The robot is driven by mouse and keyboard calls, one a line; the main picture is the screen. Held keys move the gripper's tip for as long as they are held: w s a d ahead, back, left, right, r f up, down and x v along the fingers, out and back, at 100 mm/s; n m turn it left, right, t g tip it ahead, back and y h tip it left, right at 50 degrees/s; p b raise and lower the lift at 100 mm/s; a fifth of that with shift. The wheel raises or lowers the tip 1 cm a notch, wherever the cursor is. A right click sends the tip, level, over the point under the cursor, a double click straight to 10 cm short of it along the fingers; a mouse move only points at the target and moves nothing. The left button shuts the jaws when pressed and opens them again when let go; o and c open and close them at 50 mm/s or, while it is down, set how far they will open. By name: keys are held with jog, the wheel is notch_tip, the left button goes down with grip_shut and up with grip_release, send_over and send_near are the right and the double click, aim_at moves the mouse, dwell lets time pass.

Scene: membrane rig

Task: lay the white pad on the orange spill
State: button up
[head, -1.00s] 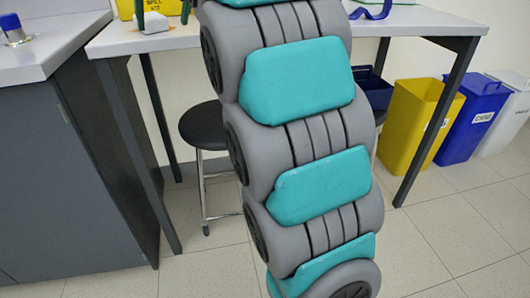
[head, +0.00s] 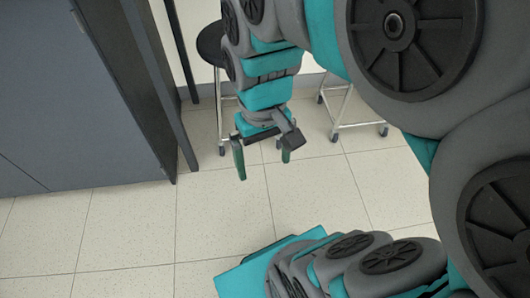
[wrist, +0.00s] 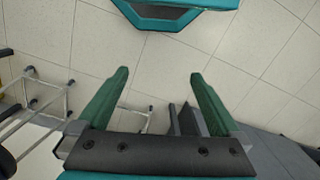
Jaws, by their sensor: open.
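My gripper (head: 264,166) hangs over the tiled floor in the head view, with its two green fingers apart. Neither the white pad nor the orange spill shows in the head or wrist view now.
A black-topped stool (head: 210,45) stands behind my arm. A metal-legged frame (head: 340,115) is to its right. The tiled floor (head: 130,225) is clear at lower left.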

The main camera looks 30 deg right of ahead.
jog(key=s+f+g, duration=0.1)
jog(key=s+f, duration=0.2)
jog(key=s, duration=0.3)
jog(key=shift+f, duration=0.35)
dwell(0.8)
